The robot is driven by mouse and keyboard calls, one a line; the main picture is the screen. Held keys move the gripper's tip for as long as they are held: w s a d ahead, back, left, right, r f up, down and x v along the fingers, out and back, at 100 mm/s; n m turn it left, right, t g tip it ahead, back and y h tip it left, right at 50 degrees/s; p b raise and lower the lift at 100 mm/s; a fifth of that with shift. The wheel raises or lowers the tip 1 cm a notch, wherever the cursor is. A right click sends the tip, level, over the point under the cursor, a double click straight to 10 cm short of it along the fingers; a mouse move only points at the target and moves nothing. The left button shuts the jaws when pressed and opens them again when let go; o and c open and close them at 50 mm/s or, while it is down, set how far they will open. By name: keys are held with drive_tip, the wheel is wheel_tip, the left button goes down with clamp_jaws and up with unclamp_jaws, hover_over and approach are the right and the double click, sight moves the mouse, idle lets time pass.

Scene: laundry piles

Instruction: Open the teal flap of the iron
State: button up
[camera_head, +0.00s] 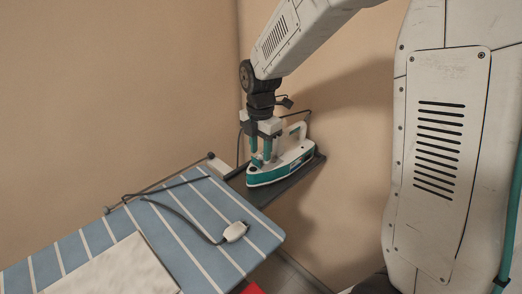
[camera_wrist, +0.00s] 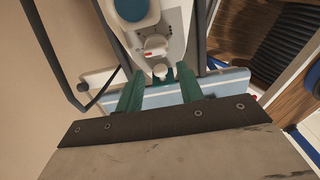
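The white and teal iron (camera_head: 290,166) rests on the dark stand at the end of the ironing board. My gripper (camera_head: 262,160) is over the iron's front end, pointing down. In the wrist view my gripper (camera_wrist: 161,72) has its two teal fingers apart, with the narrow end of the iron (camera_wrist: 174,40) just beyond and between the tips. I see no object clamped; contact with the iron cannot be told. A small teal piece (camera_wrist: 170,76) shows between the fingertips; whether it is the flap is unclear. A dark teal round part (camera_wrist: 132,9) is higher on the iron.
The blue striped ironing board (camera_head: 205,195) extends to the left. A cord with a white plug (camera_head: 235,231) lies on it, beside a pale cloth (camera_head: 110,268). The wall (camera_head: 150,90) is close behind the iron. Slatted brown furniture (camera_wrist: 285,45) shows right in the wrist view.

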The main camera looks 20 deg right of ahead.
drive_tip(key=shift+f, duration=0.5)
clamp_jaws()
drive_tip(key=shift+w+d+y, duration=0.15)
drive_tip(key=shift+d+y, duration=0.1)
drive_tip(key=shift+y, duration=0.35)
unclamp_jaws()
wheel_tip(320, 180, up, 8)
drive_tip(key=shift+w+d+f, duration=0.15)
drive_tip(key=shift+w+d, duration=0.05)
drive_tip(key=shift+d, duration=0.2)
